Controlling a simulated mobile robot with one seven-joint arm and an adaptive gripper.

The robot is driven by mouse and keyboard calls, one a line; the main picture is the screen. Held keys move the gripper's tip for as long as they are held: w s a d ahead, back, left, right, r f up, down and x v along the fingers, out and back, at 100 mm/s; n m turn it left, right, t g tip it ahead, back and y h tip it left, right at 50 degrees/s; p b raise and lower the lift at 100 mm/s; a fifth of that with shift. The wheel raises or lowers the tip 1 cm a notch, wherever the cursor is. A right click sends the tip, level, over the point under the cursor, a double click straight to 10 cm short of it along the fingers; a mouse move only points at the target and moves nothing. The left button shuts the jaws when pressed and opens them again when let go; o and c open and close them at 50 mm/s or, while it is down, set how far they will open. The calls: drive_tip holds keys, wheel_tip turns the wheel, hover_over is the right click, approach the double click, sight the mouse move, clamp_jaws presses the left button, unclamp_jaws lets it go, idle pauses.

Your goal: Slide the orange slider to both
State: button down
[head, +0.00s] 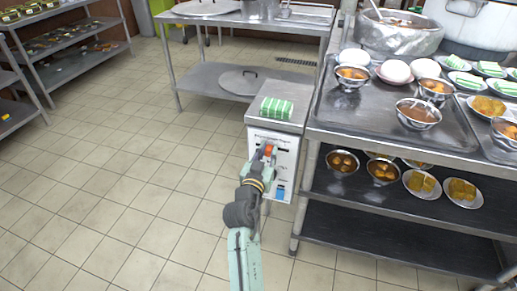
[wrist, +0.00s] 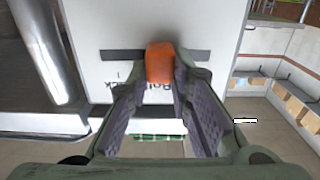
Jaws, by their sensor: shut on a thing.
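The orange slider (head: 268,149) sits on the upper part of a white front panel (head: 284,160) of a small metal cabinet. In the wrist view the orange slider (wrist: 160,62) stands near the middle of a dark horizontal slot (wrist: 120,55). My gripper (head: 266,153) is at the panel from the front. In the wrist view my gripper (wrist: 161,72) has its fingertips closed on the slider, one on each side.
A blue part (head: 280,193) is lower on the panel. A green striped packet (head: 276,108) lies on the cabinet top. A steel table (head: 330,125) with bowls and plates stands close on the right. Tiled floor (head: 130,185) is free on the left.

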drive_tip(key=shift+s+d, duration=0.1)
drive_tip(key=shift+d, duration=0.2)
drive_tip(key=c, duration=1.4)
unclamp_jaws()
drive_tip(key=shift+c, duration=0.2)
drive_tip(key=v, duration=1.2)
drive_tip(key=shift+r, duration=0.1)
